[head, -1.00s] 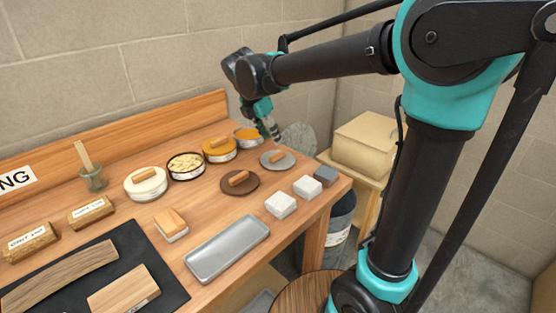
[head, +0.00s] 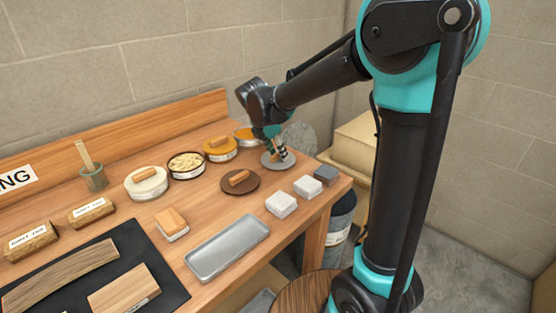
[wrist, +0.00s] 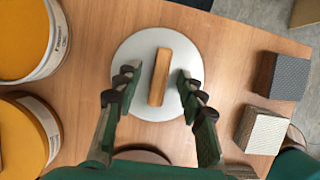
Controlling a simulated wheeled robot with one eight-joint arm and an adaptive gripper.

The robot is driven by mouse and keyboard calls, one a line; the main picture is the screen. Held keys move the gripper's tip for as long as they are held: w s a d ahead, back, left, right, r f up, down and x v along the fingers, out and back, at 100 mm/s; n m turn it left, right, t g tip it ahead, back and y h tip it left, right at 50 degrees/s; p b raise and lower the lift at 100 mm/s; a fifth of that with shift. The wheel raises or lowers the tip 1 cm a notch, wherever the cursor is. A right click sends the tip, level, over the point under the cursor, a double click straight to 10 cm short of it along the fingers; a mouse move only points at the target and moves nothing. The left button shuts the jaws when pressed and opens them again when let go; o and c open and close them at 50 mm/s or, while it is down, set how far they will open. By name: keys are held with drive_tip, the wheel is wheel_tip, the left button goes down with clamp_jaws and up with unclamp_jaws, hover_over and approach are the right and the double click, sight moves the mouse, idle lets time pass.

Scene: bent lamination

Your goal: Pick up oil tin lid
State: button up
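A round grey lid (head: 267,160) with a wooden bar handle lies flat on the wooden bench near its right end. It also shows in the middle of the wrist view (wrist: 133,52), with its handle (wrist: 160,70) roughly upright in the picture. My gripper (wrist: 157,84) is open over this lid, with one finger on each side of the handle. Gaps show between the fingers and the handle. In the head view my gripper (head: 281,152) partly hides the lid. An open tin with orange contents (head: 246,134) stands just behind it.
A brown lid with a wooden handle (head: 252,187) lies nearby. An orange tin with a handled lid (head: 219,149), a tin with pale pieces (head: 185,165) and a white lidded tin (head: 146,183) stand left. White blocks (head: 281,204) and a dark block (head: 326,174) line the front edge.

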drive_tip(key=shift+c, duration=0.5)
clamp_jaws()
drive_tip(key=shift+r, duration=0.1)
